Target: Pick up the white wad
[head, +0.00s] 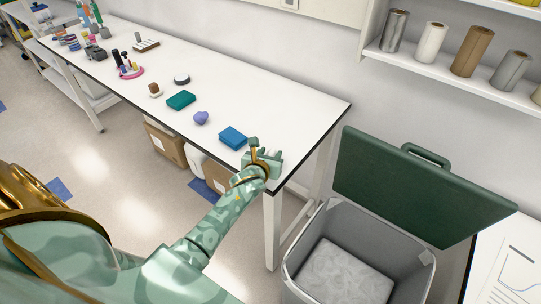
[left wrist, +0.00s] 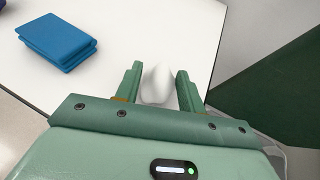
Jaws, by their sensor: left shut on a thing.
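The white wad (left wrist: 157,84) shows in the left wrist view between the two fingers of my left gripper (left wrist: 156,88). It is a small rounded white lump. In the head view my left gripper (head: 264,155) is at the near right end of the white table (head: 318,108), and the wad is not distinguishable there. The gripper is shut on the wad. I cannot tell whether the wad still touches the tabletop. My right gripper is in neither view.
A blue folded cloth or pad (head: 233,138) lies just left of my gripper. A grey bin (head: 410,278) with a raised green lid (head: 405,185) stands right of the table.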

